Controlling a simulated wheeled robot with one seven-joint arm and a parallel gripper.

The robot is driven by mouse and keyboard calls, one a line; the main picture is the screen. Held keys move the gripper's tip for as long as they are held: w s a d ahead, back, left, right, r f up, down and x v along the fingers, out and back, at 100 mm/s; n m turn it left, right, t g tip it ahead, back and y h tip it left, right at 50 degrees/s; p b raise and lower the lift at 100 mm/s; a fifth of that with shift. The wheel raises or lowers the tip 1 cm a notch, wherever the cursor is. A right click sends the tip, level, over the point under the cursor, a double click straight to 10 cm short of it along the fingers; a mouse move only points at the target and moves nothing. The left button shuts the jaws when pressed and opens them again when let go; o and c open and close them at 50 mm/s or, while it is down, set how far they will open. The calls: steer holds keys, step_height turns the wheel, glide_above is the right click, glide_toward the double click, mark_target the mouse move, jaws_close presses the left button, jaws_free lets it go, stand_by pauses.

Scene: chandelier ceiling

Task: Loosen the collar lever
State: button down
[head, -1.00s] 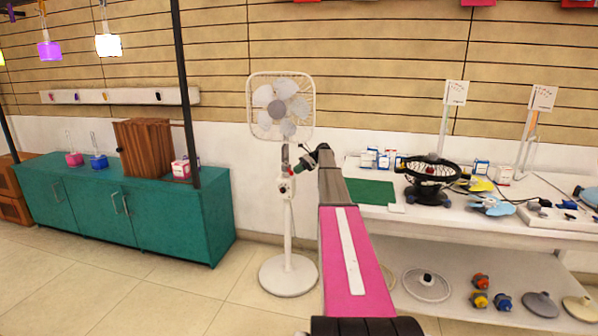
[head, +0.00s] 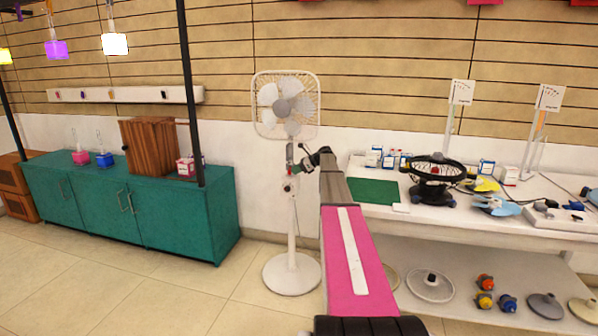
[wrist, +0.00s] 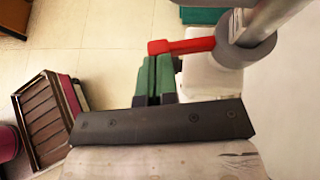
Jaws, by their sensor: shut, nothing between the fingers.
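A white standing fan (head: 286,105) stands near the wall, with its pole (head: 292,230) on a round base. In the wrist view, a grey collar (wrist: 246,52) sits around the pole (wrist: 283,14). A red lever (wrist: 185,46) sticks out from the collar to the left. My gripper (wrist: 153,60) has green fingers that are shut together with nothing between them. The fingertips are right beside the lever's free end; I cannot tell whether they touch it. In the head view, my gripper (head: 297,166) is at the fan's pole, below the fan head, and the lever is mostly hidden there.
A white workbench (head: 400,208) with another, black fan (head: 433,180) and parts stands to the right. A teal cabinet (head: 170,222) with a wooden box stands to the left. A dark post (head: 189,90) rises in front of the cabinet. Tiled floor is clear around the fan's base.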

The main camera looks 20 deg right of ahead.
mark_target(289, 171)
steer(key=a+m+t+h, duration=0.2)
steer(key=a+m+t, duration=0.1)
steer(key=m, duration=0.1)
steer(key=shift+a+t, duration=0.25)
steer(key=shift+t, duration=0.15)
steer(key=m+h, duration=0.1)
steer(key=w+a+m+t+h, duration=0.1)
steer(key=shift+w+a+m+t, duration=0.2)
steer(key=shift+a+m+t, duration=0.1)
steer(key=shift+m, duration=0.1)
steer(key=shift+w+d, duration=0.1)
steer(key=shift+d, duration=0.05)
steer(key=shift+w+d, duration=0.25)
steer(key=shift+d, duration=0.35)
steer(key=s+d, duration=0.7)
steer(key=s, duration=0.4)
steer(key=shift+r, duration=0.3)
